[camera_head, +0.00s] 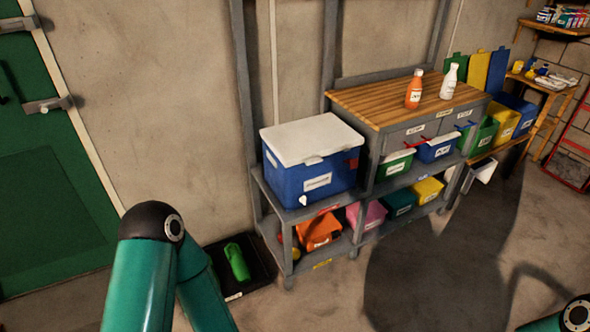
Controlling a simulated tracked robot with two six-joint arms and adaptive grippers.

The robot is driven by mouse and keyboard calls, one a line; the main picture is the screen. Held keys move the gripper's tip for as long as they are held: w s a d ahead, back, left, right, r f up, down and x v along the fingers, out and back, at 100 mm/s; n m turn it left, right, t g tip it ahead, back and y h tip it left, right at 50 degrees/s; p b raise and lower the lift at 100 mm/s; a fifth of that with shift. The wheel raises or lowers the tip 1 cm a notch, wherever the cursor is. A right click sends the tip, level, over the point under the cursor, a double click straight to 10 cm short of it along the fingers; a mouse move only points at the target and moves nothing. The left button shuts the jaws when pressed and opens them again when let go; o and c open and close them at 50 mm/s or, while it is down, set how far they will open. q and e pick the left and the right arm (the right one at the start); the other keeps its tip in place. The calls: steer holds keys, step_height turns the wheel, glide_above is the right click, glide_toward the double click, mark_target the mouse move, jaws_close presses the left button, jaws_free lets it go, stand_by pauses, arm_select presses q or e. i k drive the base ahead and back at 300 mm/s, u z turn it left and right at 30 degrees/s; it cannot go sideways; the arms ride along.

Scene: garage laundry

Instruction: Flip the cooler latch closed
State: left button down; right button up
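The cooler (310,184) is a blue box with a white lid (312,138). It stands on the grey shelf left of the wood-topped bench. The lid looks down on the body. A small white latch tab (314,160) shows at the lid's front edge; I cannot tell whether it is flipped closed. A white spigot (303,200) is low on the front, and a red patch is at the front right. Parts of my teal arms show at the bottom left and bottom right corner. Neither gripper is in view.
The wooden-topped bench (440,101) carries an orange bottle (414,89) and a white bottle (449,82). Coloured bins fill its shelves. A black tray (257,268) with a green item lies on the floor at left. The floor in front (350,305) is clear.

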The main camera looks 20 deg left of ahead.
mark_target(353, 163)
steer(key=u, duration=0.25)
steer(key=i, duration=0.65)
steer(key=u, duration=0.15)
steer(key=k, duration=0.6)
steer(key=u, duration=0.3)
steer(key=i, duration=1.65)
steer(key=z, duration=0.55)
